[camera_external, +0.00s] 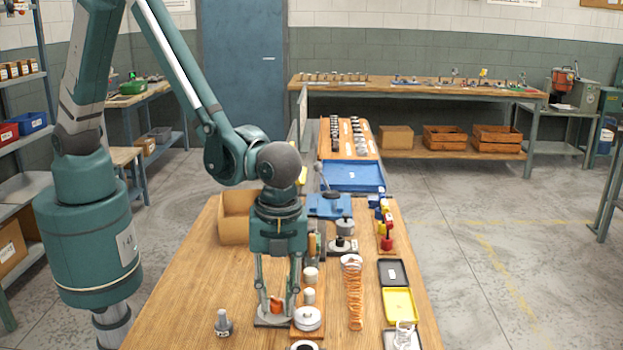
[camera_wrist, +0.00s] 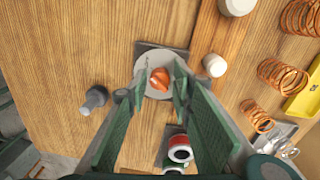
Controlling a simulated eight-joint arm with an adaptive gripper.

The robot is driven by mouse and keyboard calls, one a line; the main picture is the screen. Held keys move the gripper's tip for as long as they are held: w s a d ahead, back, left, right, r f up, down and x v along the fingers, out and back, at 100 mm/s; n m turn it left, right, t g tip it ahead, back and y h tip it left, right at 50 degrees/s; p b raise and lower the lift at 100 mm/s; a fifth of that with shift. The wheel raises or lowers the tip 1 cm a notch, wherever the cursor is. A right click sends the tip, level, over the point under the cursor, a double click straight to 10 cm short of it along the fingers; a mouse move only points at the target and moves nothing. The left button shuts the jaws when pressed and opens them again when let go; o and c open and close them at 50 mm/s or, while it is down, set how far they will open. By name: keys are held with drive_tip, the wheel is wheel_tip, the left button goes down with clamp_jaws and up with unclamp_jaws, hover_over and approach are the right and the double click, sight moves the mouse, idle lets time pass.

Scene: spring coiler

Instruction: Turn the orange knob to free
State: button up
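The orange knob (camera_wrist: 160,78) sits on a round pale dial on a dark square base (camera_wrist: 185,55) in the wrist view. In the external view the knob (camera_external: 277,306) is low between my fingers, near the front of the wooden table. My gripper (camera_external: 278,302) points straight down over it. In the wrist view my gripper (camera_wrist: 160,92) has its fingertips on the left and right of the knob, with a visible gap on each side. It is open and holds nothing. Any marking for "free" on the dial is too small to read.
A grey knobbed piece (camera_external: 223,323) stands left of the dial. White cylindrical pieces (camera_external: 310,275) stand close on the right, with a tall copper spring (camera_external: 354,295) beyond. A cardboard box (camera_external: 234,218) stands behind. The table's left front is mostly clear.

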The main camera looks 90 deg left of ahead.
drive_tip(key=c, duration=0.6)
drive_tip(key=shift+n, duration=0.3)
drive_tip(key=shift+f+n+b, duration=0.1)
drive_tip(key=shift+n+b, duration=0.95)
drive_tip(key=shift+n, duration=0.15)
drive_tip(key=n+b, duration=0.1)
drive_tip(key=n, duration=0.2)
drive_tip(key=shift+a+n+b, duration=0.1)
drive_tip(key=shift+n+b, duration=0.2)
drive_tip(key=shift+b, duration=0.1)
drive_tip(key=n+b, duration=0.2)
drive_tip(key=n, duration=0.4)
drive_tip(key=shift+h, duration=0.3)
